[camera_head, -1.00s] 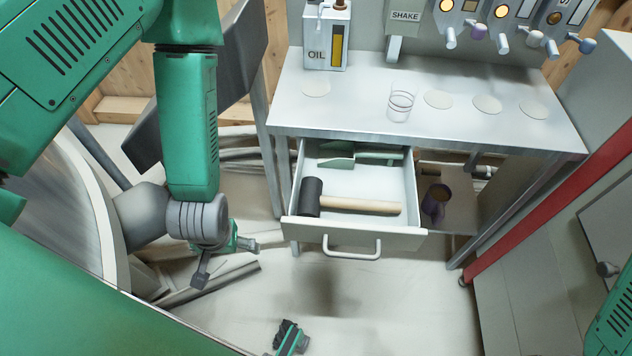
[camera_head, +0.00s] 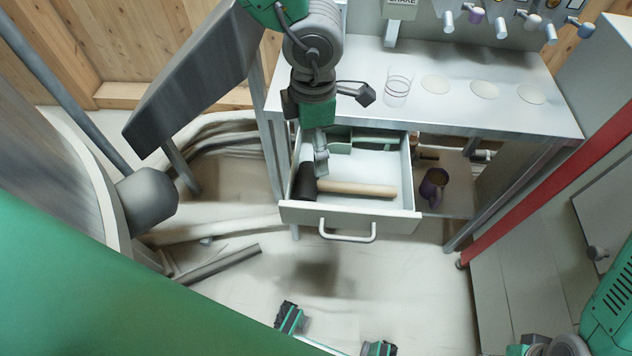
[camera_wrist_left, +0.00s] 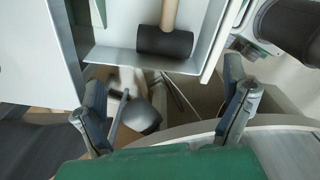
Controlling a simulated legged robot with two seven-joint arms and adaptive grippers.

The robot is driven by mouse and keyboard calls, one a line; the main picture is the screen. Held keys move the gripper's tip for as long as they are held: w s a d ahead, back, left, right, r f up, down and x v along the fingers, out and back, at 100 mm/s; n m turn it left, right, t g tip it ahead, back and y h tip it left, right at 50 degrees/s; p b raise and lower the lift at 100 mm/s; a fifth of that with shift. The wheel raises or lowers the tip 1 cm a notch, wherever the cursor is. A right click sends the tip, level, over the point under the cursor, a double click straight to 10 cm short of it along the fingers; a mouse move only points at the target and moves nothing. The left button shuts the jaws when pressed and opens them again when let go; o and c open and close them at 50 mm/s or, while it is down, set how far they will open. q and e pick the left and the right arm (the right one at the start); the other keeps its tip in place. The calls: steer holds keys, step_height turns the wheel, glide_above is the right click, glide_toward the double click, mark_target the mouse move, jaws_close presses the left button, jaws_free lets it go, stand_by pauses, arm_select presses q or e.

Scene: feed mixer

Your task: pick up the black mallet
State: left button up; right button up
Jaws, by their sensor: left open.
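The black mallet lies in the open drawer. Its black head (camera_head: 305,184) is near the drawer's left wall, and its pale wooden handle (camera_head: 357,188) points right. In the left wrist view the black head (camera_wrist_left: 165,43) shows at the top, beyond the fingers, with part of the handle above it. My left gripper (camera_head: 342,132) is over the back of the drawer, its fingers spread.
The drawer (camera_head: 350,213) is pulled out below the table (camera_head: 440,110). Green tools (camera_head: 375,141) lie at its back. A clear glass (camera_head: 397,88) stands on the table. A purple mug (camera_head: 433,187) is on the shelf right of the drawer. A red post (camera_head: 540,200) stands at right.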

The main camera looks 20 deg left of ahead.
mark_target(315, 180)
arm_select(q)
steer(key=shift+n, duration=0.3)
steer(key=f, duration=0.2)
steer(key=f+b, duration=0.1)
steer(key=f, duration=0.1)
steer(key=f+b, duration=0.1)
steer(key=f, duration=0.2)
steer(key=shift+d+f, duration=0.1)
steer(key=shift+d, duration=0.2)
steer(key=shift+w+f, duration=0.1)
steer(key=shift+f, duration=0.4)
steer(key=f, duration=0.2)
steer(key=f+b, duration=0.1)
steer(key=f, duration=0.2)
steer(key=shift+w+a, duration=0.1)
steer(key=shift+w, duration=0.1)
steer(key=c, duration=2)
